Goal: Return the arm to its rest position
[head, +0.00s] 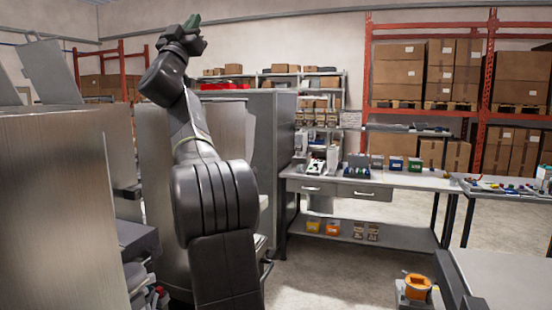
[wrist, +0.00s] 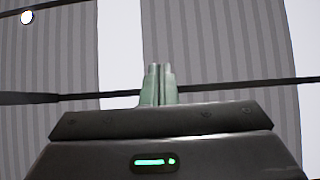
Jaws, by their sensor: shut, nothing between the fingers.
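My arm stands raised in the left middle of the head view, in front of grey metal cabinets. My gripper (head: 193,20) is at its top end, high above the cabinets and apart from everything around it. In the wrist view, the two pale green fingers of my gripper (wrist: 158,84) stand close together with nothing between them. Behind them is only the ceiling, with grey ribbed panels and bright strips.
Grey cabinets (head: 60,200) stand close on the left of my arm. A workbench (head: 390,180) with drawers and small bins is at the right. An orange container (head: 417,286) sits low at the front right. Red racks (head: 490,90) with cardboard boxes line the back. Some floor (head: 330,270) is free.

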